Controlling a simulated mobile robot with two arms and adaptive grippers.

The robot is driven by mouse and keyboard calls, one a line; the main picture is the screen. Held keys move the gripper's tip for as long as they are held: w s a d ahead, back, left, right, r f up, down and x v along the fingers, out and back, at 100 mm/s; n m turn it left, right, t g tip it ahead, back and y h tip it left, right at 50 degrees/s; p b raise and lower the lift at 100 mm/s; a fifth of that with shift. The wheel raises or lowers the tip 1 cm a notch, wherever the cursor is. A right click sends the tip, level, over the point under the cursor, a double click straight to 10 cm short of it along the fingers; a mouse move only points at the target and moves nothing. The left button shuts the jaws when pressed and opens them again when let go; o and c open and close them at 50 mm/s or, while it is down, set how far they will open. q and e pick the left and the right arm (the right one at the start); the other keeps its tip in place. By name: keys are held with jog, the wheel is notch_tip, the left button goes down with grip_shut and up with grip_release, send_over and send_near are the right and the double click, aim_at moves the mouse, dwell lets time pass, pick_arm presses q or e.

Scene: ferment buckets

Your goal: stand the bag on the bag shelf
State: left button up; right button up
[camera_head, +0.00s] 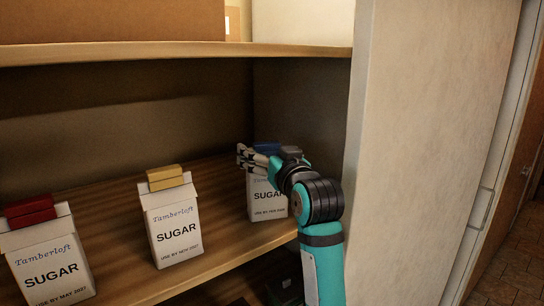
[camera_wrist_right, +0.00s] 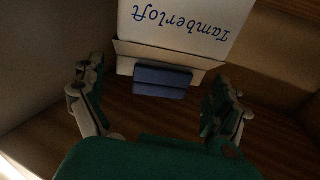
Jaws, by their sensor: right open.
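A white sugar bag with a blue clip (camera_head: 268,199) stands upright on the wooden bag shelf (camera_head: 212,254), at its right end near the side wall. My right gripper (camera_head: 250,160) is at the top of this bag and hides part of its clip. In the right wrist view the bag (camera_wrist_right: 185,28) and its blue clip (camera_wrist_right: 162,81) lie between and beyond the spread fingers of my right gripper (camera_wrist_right: 158,100). The fingers are open, with gaps to the clip on both sides. My left gripper is not in view.
A sugar bag with a yellow clip (camera_head: 172,222) stands mid-shelf, and one with a red clip (camera_head: 48,262) stands at the left. An upper shelf board (camera_head: 170,52) runs above. A pale side panel (camera_head: 420,140) closes the right side.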

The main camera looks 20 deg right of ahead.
jog(key=shift+s, duration=0.2)
jog(key=s+b, duration=0.5)
jog(key=s, duration=0.6)
jog(key=shift+s+d, duration=0.3)
jog(key=shift+d, duration=0.05)
jog(key=shift+f, duration=0.1)
